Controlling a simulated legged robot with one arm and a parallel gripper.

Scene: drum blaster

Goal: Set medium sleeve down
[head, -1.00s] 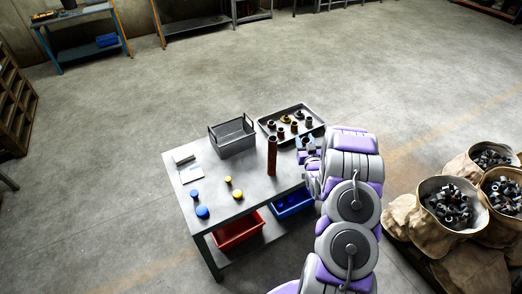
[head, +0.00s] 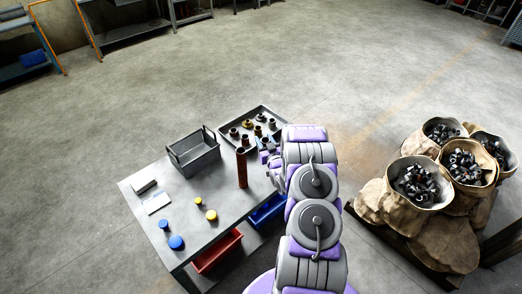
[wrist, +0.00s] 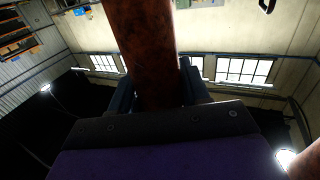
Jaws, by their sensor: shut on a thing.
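In the wrist view, my gripper (wrist: 158,92) is shut on a rusty brown tube, the medium sleeve (wrist: 143,45). Its top runs out of the frame and its lower end is hidden behind the gripper body. In the head view, my gripper (head: 268,148) is at the right side of the grey table (head: 218,212), by the tray. A tall brown tube (head: 241,168) stands upright just left of it; I cannot tell whether it is the one held. Another brown shape (wrist: 307,162) is cut off at the lower right of the wrist view.
A grey tray (head: 225,130) with several small fittings lies behind. A grey open box (head: 195,157) is to the left. Blue and yellow caps (head: 176,242) are at the front left. Red (head: 217,255) and blue bins sit below. Sacks of fittings (head: 418,190) stand right.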

